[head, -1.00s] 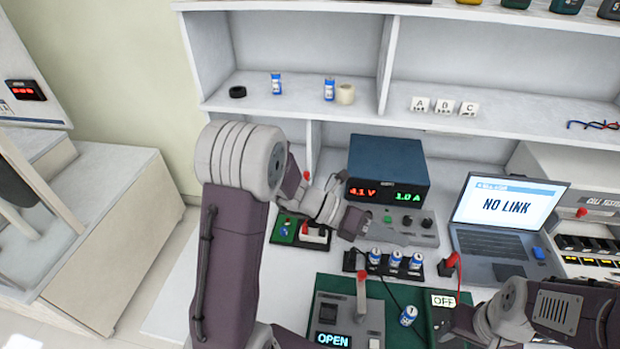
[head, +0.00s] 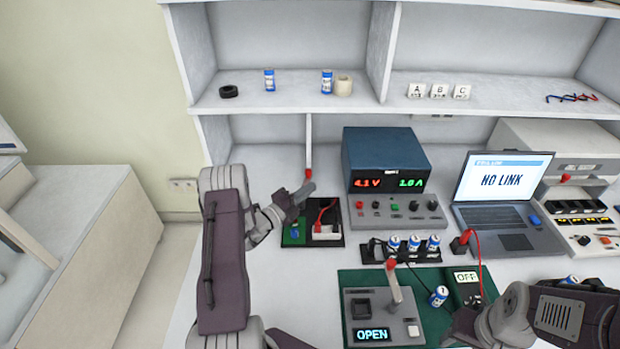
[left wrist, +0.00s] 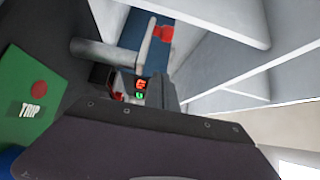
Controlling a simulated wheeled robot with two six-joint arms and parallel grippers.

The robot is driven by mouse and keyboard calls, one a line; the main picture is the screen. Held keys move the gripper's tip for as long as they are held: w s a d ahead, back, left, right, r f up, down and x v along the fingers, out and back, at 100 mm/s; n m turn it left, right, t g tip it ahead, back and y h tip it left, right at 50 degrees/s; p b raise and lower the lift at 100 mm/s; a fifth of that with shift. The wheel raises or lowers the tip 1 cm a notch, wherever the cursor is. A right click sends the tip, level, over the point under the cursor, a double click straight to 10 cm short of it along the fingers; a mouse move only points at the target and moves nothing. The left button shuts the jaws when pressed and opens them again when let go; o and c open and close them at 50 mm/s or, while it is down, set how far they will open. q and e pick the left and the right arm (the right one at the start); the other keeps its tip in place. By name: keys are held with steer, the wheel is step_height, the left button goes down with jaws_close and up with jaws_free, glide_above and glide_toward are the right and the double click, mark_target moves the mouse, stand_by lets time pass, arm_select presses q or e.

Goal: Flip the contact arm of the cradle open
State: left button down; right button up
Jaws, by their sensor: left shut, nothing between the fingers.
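A small dark board (head: 338,241), which I take for the cradle, lies left of the power supply. It has a green panel (head: 293,233), a white block and a red lead. A pale arm with a red tip (head: 308,173) rises at its back; the red tip also shows in the left wrist view (left wrist: 160,33). My left gripper (head: 304,191) is shut and empty, close to that arm just below its red tip. I cannot tell whether they touch. My right gripper (head: 456,335) is at the mat's front right; its fingers are unclear.
A grey device reading OPEN (head: 364,305), with a red-tipped lever, stands on a green mat (head: 430,285). Behind are a cell rack (head: 372,250), the blue power supply (head: 388,158) and a laptop (head: 502,190). A shelf (head: 300,98) overhangs the back. The bench left of the board is clear.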

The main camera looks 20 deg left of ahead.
mark_target(307, 182)
arm_select(q)
steer(key=w, duration=0.2)
steer(key=w+a, duration=0.2)
steer(key=w, duration=0.1)
steer(key=shift+w, duration=0.3)
steer(key=shift+a+f+b, duration=0.2)
steer(key=shift+b, duration=0.15)
steer(key=shift+a, duration=0.35)
steer(key=shift+r, duration=0.15)
steer(key=v, duration=0.9)
